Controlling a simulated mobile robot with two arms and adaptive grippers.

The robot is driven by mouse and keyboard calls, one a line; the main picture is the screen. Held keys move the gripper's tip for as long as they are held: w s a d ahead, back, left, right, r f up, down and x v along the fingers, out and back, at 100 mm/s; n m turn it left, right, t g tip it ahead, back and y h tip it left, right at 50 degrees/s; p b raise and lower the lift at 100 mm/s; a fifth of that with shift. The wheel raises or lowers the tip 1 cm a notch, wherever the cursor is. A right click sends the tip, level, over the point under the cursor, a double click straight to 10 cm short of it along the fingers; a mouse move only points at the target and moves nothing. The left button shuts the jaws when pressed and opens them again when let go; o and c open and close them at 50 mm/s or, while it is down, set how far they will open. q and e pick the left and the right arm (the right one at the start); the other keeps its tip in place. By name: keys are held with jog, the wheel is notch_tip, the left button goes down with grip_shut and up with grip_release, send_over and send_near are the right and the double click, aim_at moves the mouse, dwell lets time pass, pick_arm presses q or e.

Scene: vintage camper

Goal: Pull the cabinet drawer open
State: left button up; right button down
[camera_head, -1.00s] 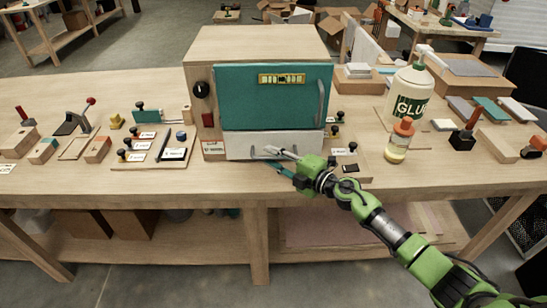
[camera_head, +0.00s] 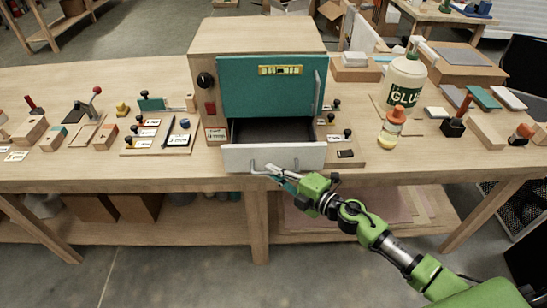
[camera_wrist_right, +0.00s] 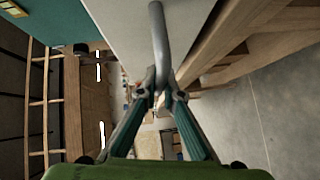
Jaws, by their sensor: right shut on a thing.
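The wooden cabinet (camera_head: 260,38) stands on the workbench with a teal door (camera_head: 262,95) on its front. Below the door, the white-fronted drawer (camera_head: 255,158) is pulled out, and its dark empty inside shows. My right gripper (camera_head: 272,173) is at the drawer's front and shut on its grey bar handle (camera_head: 256,167). In the right wrist view the fingertips (camera_wrist_right: 160,92) close around the handle (camera_wrist_right: 159,35), with the white drawer front beside it. My left gripper is not in view.
A glue bottle (camera_head: 405,82) and a small orange-capped bottle (camera_head: 391,128) stand right of the cabinet. Small boards with knobs and labels lie on both sides of it. The bench's front edge (camera_head: 120,183) runs below the drawer; the floor in front is clear.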

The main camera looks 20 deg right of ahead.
jog(key=shift+s+a, duration=0.15)
jog(key=shift+s, duration=0.7)
jog(key=c, duration=2.2)
grip_release()
jog(key=shift+w, duration=0.3)
jog(key=shift+o, duration=0.2)
jog(key=shift+s, duration=0.1)
jog(key=v, duration=1.2)
